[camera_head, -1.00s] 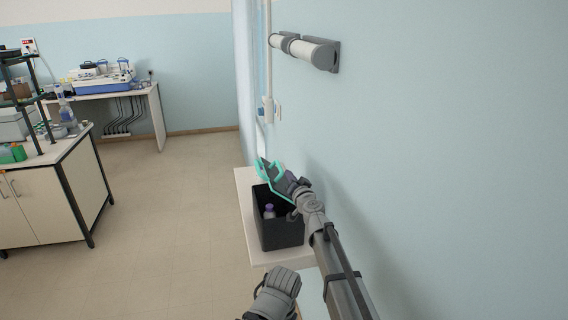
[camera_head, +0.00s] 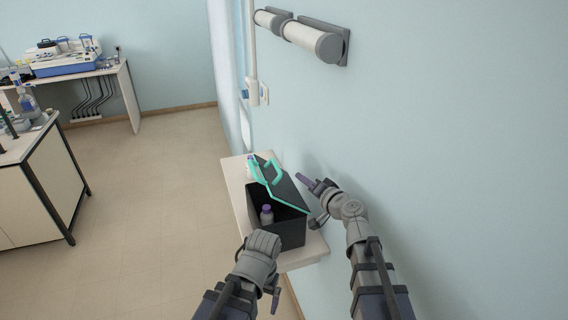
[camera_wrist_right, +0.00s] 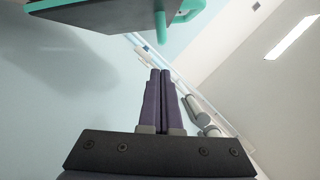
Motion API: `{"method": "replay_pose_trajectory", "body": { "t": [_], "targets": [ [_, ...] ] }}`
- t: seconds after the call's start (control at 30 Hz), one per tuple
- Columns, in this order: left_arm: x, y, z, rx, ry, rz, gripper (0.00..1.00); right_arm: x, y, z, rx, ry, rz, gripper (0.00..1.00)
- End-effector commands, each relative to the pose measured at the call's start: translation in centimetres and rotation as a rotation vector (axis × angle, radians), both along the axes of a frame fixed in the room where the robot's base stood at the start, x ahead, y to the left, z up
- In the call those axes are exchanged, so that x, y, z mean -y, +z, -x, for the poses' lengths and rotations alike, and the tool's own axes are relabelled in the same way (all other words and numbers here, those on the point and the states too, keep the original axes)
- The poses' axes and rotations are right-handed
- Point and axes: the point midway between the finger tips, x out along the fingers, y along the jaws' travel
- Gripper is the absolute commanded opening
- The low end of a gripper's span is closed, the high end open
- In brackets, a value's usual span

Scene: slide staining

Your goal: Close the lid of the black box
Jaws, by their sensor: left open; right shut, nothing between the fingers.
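The black box (camera_head: 291,236) stands on a small white table against the wall. Its black lid (camera_head: 288,190), with a teal rim and teal handle (camera_head: 267,171), is raised and tilted, so the box is partly open. A purple-capped bottle (camera_head: 266,216) shows inside. My right gripper (camera_head: 301,178) is shut and empty, between the lid and the wall, right of the lid; no contact is clear. In the right wrist view its fingers (camera_wrist_right: 158,73) are together, with the lid (camera_wrist_right: 110,12) above them. My left gripper (camera_head: 262,243) is open, near the box's front; its fingertips are mostly hidden.
The white table (camera_head: 236,188) has a narrow bare strip left of the box. The blue wall is close on the right, with a wall-mounted fixture (camera_head: 302,36) above. A lab bench (camera_head: 40,190) stands at the left, with open floor (camera_head: 150,190) between.

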Motion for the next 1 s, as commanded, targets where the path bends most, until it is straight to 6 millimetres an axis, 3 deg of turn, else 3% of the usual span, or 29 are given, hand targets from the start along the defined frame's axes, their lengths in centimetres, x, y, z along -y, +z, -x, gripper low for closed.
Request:
{"method": "replay_pose_trajectory", "body": {
  "t": [0.27,0.7,1.0],
  "targets": [
    [0.0,-0.3,0.0,0.000,-0.001,0.000,0.93,-0.8,-0.3,-1.5,0.001,0.002,0.001,0.00],
    [0.0,-1.5,0.0,0.000,-0.003,-0.001,0.93,-4.3,-1.5,-7.7,0.002,0.001,0.001,0.00],
    [0.0,-1.6,0.0,0.000,-0.004,-0.001,0.93,-5.0,-1.6,-8.7,0.002,0.000,0.002,0.00]
  ]
}}
